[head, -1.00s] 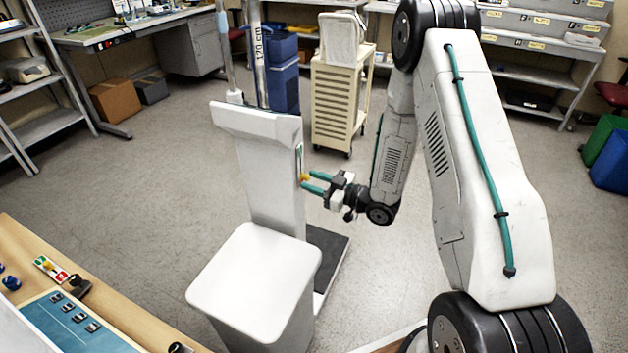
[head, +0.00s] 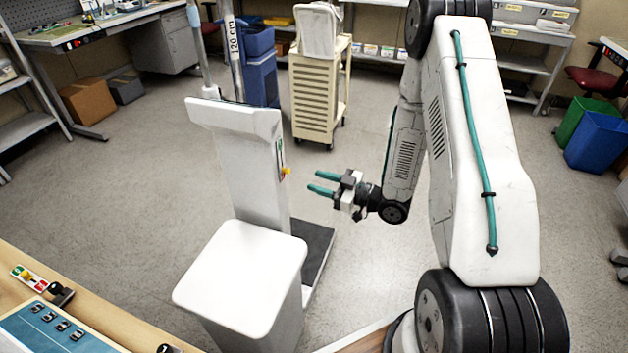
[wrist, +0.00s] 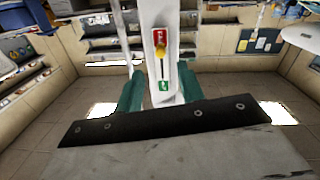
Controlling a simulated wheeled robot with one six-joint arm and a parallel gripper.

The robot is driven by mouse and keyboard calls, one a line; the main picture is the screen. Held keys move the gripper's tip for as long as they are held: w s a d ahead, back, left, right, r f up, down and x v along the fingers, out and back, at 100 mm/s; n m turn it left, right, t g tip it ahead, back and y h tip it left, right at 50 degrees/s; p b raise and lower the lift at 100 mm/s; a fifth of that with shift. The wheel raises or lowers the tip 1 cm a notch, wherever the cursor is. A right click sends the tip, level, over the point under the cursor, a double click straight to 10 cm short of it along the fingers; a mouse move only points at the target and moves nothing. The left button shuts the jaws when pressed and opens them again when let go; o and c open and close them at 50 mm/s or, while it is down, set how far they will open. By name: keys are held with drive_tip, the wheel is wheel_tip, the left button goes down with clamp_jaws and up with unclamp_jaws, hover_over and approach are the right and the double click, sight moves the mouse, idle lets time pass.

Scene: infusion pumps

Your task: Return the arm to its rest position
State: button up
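My gripper (head: 320,183) is at the middle of the head view, with two teal fingers held apart and nothing between them. It points left toward the white column of a chair-like stand (head: 240,165) and is clear of it. A yellow knob (head: 287,171) sits on a red and green slide panel (head: 281,158) on the column's right side. In the wrist view the yellow knob (wrist: 160,52) is at the upper, red end of the slot, ahead of my fingers. My arm is bent, reaching forward and down.
A wooden bench with a blue control panel (head: 45,328) is at the lower left. A cream drawer cart (head: 318,95) stands behind the stand. Green (head: 583,120) and blue (head: 600,140) bins are at the right. Floor around my gripper is open.

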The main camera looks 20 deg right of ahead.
idle(0.4)
drive_tip(key=s+d+f+m+g+h, duration=0.25)
drive_tip(key=d+f+g+h, duration=0.35)
drive_tip(key=f, duration=0.4)
drive_tip(key=s+d+r+m+g+h, duration=0.4)
drive_tip(key=s+d+r+h, duration=0.1)
drive_tip(key=d+r+h, duration=0.15)
drive_tip(key=s+a+r+m, duration=0.1)
drive_tip(key=s+a+r, duration=0.4)
drive_tip(key=r, duration=0.5)
drive_tip(key=s+a+r+m+g, duration=0.1)
drive_tip(key=s+a+r, duration=0.4)
drive_tip(key=s+r, duration=0.5)
drive_tip(key=s+a+r+m+g, duration=0.1)
drive_tip(key=s+a+r, duration=0.4)
drive_tip(key=s+r, duration=0.3)
wheel_tip(320, 180, up, 3)
drive_tip(key=shift+s+a+r+y, duration=0.2)
drive_tip(key=shift+a+y, duration=0.15)
drive_tip(key=shift+a, duration=0.05)
drive_tip(key=shift+m, duration=0.25)
